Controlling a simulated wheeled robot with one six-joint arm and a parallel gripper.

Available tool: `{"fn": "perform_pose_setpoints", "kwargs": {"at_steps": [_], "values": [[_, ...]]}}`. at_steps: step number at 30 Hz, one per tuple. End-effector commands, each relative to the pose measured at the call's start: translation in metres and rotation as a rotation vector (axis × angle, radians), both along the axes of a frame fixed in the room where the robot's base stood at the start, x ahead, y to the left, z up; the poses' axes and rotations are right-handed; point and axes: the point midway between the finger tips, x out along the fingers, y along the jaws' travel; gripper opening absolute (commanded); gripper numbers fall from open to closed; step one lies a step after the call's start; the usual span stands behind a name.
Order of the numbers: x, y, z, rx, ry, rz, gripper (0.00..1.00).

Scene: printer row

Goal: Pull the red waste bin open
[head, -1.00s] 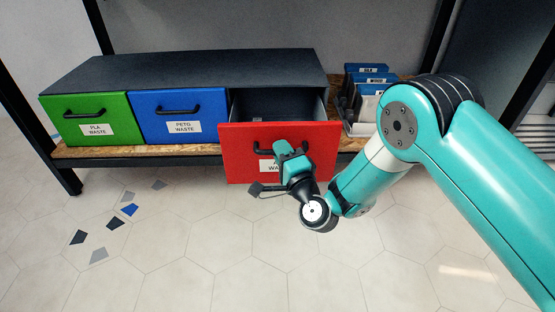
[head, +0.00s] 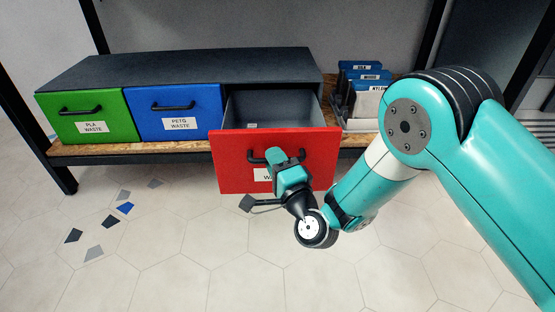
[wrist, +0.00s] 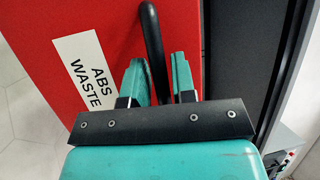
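The red waste bin (head: 230,165) is a drawer at the right end of the row, pulled part-way out, its grey inside showing behind the front. It also shows in the wrist view (wrist: 60,30), with its white "ABS WASTE" label (wrist: 85,68) seen sideways. Its black bar handle (wrist: 152,40) runs between the two teal fingers of my gripper (wrist: 158,78). My gripper (head: 282,160) is at the handle in the head view and hides part of it and of the label.
A green PLA bin (head: 65,125) and a blue PETG bin (head: 150,122) stand shut to the left. A divided holder (head: 365,110) with blue and white items is right of the red bin. Scattered flakes (head: 125,208) lie on the floor.

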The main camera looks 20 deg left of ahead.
Motion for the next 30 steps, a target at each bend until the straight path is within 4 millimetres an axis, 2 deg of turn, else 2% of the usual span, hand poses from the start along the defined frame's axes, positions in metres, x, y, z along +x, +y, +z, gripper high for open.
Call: {"fn": "perform_pose_setpoints", "kwargs": {"at_steps": [8,14,19,30], "values": [[0.002,-0.004,0.0,0.0,-0.002,-0.008,0.24],[-0.006,-0.01,-0.007,0.001,-0.003,-0.01,0.24],[-0.024,-0.025,-0.012,0.0,-0.004,-0.007,0.24],[-0.09,-0.082,-0.018,-0.006,0.003,-0.004,0.24]]}}
